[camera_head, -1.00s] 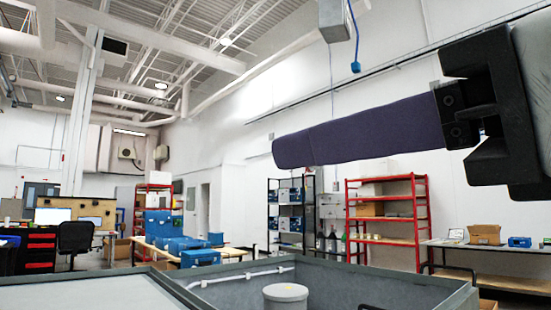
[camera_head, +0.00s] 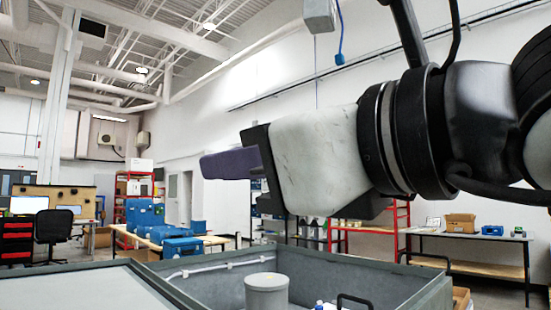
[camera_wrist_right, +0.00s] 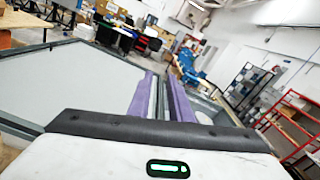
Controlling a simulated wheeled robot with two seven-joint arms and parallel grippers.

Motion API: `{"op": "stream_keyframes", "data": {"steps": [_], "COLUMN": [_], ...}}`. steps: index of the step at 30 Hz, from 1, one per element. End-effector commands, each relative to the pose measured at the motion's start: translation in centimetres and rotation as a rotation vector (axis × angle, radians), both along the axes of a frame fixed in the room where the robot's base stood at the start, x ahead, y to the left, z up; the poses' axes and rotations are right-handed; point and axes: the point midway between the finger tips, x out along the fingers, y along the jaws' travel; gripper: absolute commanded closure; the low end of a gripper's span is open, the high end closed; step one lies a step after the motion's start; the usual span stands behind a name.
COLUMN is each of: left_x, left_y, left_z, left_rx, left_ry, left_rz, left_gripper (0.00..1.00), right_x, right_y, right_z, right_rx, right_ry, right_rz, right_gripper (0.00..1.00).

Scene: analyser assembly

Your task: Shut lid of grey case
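The grey case (camera_head: 440,299) stands at the bottom of the head view, its compartment open at the top. A flat pale panel (camera_head: 80,292) with a darker grey rim lies at its left, and also fills the left of the wrist view (camera_wrist_right: 75,80). I cannot tell whether this panel is the lid. My right gripper (camera_head: 205,166) has purple fingers and is above the case in the head view. In the wrist view its two fingers (camera_wrist_right: 161,92) are apart, with a grey edge visible between them; no contact with it shows. My left gripper is not in view.
A grey cylinder (camera_head: 267,295) stands inside the case, with white piping (camera_head: 215,268) along its far wall. Blue cases (camera_head: 147,213) are on a bench behind. A red shelf (camera_head: 401,218) and side table (camera_head: 470,240) stand at the right.

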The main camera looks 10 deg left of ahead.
Motion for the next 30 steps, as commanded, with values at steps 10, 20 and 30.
{"op": "stream_keyframes", "data": {"steps": [10, 20, 30], "left_x": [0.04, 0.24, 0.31], "left_y": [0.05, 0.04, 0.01], "left_z": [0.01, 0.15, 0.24], "left_rx": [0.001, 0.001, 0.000], "left_ry": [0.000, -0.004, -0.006], "left_rz": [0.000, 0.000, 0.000], "left_gripper": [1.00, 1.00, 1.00], "right_x": [0.00, 0.00, -0.01], "right_y": [-0.04, -0.04, -0.03], "right_z": [0.01, 0.02, 0.02], "right_rx": [0.000, 0.000, 0.000], "right_ry": [0.000, 0.000, 0.000], "right_rz": [0.000, 0.000, 0.000], "right_gripper": [1.00, 1.00, 1.00]}}
